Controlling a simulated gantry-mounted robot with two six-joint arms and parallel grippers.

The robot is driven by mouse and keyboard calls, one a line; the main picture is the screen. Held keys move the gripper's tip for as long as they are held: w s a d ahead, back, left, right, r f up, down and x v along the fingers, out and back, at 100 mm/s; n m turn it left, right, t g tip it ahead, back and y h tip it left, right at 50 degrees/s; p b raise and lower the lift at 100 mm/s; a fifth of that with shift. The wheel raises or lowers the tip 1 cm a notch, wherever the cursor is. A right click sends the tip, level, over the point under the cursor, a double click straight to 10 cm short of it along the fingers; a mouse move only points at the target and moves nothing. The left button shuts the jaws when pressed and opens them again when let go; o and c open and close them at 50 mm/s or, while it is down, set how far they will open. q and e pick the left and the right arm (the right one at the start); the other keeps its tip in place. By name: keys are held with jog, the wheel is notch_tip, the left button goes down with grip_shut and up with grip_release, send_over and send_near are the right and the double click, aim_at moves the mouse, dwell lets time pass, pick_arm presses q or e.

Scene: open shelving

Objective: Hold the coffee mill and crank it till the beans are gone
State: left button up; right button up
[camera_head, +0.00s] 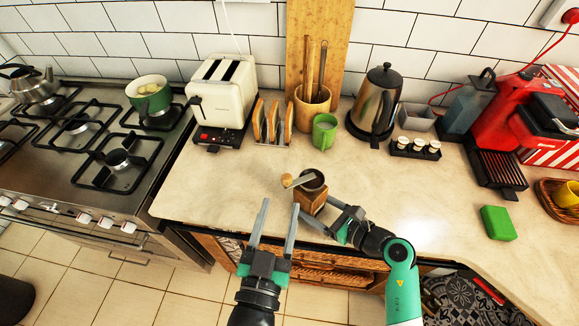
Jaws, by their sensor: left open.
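The coffee mill (311,202), a small wooden box with a dark round top, stands upright near the counter's front edge. Its crank points left and ends in a pale wooden knob (287,180). My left gripper (279,206) is open and empty, its two fingers pointing up the picture just below the knob and left of the mill. My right gripper (316,209) comes from the lower right, with its fingers on either side of the mill's lower body. Whether they press on it I cannot tell. The beans inside the mill cannot be made out.
Behind the mill are a green mug (324,132), a toast rack (272,122), a toaster (223,90) and a kettle (377,98). A cup holder (414,150) and green sponge (498,223) lie to the right. The counter (225,175) left of the mill is clear.

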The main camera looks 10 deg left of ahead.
pick_arm(q)
jog(key=w, duration=1.1)
jog(key=shift+d, duration=0.25)
jog(key=shift+s+r, duration=0.1)
grip_shut()
dwell(0.6)
